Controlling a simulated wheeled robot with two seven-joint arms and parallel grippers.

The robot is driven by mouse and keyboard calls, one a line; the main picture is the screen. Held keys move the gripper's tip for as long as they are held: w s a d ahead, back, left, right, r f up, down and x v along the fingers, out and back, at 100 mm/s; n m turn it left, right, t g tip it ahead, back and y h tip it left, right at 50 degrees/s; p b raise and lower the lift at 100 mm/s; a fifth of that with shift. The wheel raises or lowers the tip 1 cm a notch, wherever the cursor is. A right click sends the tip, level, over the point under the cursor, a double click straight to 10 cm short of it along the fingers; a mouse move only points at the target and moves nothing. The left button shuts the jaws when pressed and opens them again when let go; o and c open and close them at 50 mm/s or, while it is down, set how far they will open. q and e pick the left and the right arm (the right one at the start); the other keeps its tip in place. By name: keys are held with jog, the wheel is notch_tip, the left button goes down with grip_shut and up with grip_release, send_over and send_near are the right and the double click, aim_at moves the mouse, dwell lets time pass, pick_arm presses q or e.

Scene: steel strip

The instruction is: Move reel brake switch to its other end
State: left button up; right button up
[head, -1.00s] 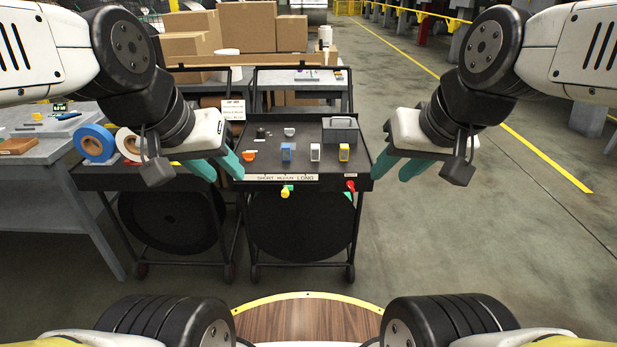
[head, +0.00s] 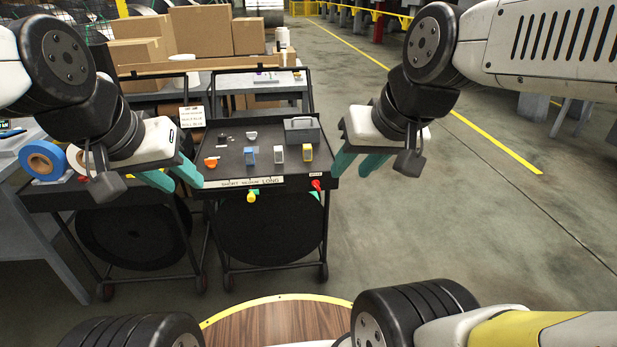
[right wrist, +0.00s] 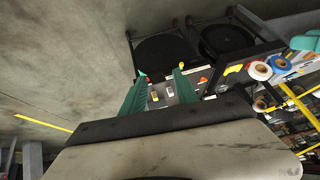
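The reel brake switch appears to be the small red switch (head: 316,184) at the front right corner of the right black cart, under a small label (head: 316,175). Its lettering is too small to read surely, and so is the switch's exact position. My right gripper (head: 351,175) is open and empty, just right of the switch and apart from it. In the right wrist view my right gripper (right wrist: 161,74) shows its teal fingers spread, with a bit of red (right wrist: 142,74) near the left fingertip. My left gripper (head: 183,185) looks open and empty at the cart's left front edge.
The cart top (head: 230,165) holds several small coloured blocks and a grey case (head: 302,131). A yellow knob (head: 251,196) hangs at its front edge. A dark reel (head: 265,230) sits below. Blue tape (head: 42,160) lies left. The floor at right is clear.

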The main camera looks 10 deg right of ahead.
jog(key=shift+c, duration=0.4)
jog(key=n+t+h, duration=0.2)
jog(key=n+t, duration=0.2)
jog(key=t, duration=0.5)
send_over(317, 188)
jog(key=f+v, duration=0.1)
jog(key=v, duration=0.3)
notch_tip(317, 188, down, 27)
jog(key=s+f+n+t, duration=0.1)
jog(key=s+f, duration=0.1)
jog(key=f, duration=0.6)
jog(key=s+f+n+t, duration=0.1)
jog(key=s+f+t, duration=0.15)
jog(key=f, duration=0.55)
jog(key=shift+g, duration=0.35)
jog(key=w, duration=0.7)
jog(key=shift+w+a+r, duration=0.15)
jog(key=shift+r, duration=0.05)
